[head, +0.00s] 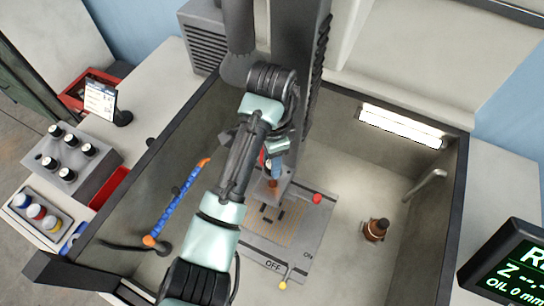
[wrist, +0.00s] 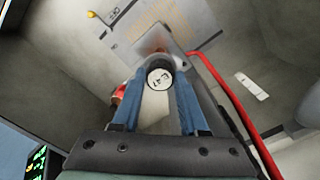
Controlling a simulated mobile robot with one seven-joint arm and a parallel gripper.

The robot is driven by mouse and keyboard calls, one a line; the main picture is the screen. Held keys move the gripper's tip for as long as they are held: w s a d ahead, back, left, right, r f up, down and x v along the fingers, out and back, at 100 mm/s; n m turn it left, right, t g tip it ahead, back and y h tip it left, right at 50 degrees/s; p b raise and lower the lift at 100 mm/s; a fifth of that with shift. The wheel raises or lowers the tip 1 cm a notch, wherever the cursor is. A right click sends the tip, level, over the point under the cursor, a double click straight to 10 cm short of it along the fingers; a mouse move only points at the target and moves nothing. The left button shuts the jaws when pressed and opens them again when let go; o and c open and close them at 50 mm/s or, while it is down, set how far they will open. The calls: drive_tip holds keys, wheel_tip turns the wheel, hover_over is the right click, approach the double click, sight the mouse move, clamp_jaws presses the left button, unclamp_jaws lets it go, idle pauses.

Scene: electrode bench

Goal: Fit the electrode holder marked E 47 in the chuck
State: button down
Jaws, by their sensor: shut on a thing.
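My gripper (wrist: 157,100) has blue fingers shut on a holder (wrist: 160,74), whose round white end faces the wrist camera. Its small slanted marking looks like E 47, but the last digit is not sharp. In the head view my gripper (head: 275,165) is beside the machine column, above the work plate, partly behind my own arm. A copper-coloured part shows just below the fingers. I cannot make out the chuck clearly; my arm and the column cover that area. Whether the holder touches anything else is unclear.
The work plate (head: 302,243) has ON/OFF marks. A brown, black-topped piece (head: 376,230) stands on the tank floor at right. A blue hose (head: 175,203) is at left. Outside the tank are a rack (head: 85,180) of several holders, a tray (head: 60,231) and a screen (head: 515,270).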

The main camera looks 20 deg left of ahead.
drive_tip(key=shift+f+b, duration=0.45)
drive_tip(key=shift+f, duration=1.05)
drive_tip(key=shift+f+b, duration=0.75)
drive_tip(key=shift+f, duration=0.7)
drive_tip(key=shift+f+b, duration=0.4)
drive_tip(key=shift+f, duration=0.25)
unclamp_jaws()
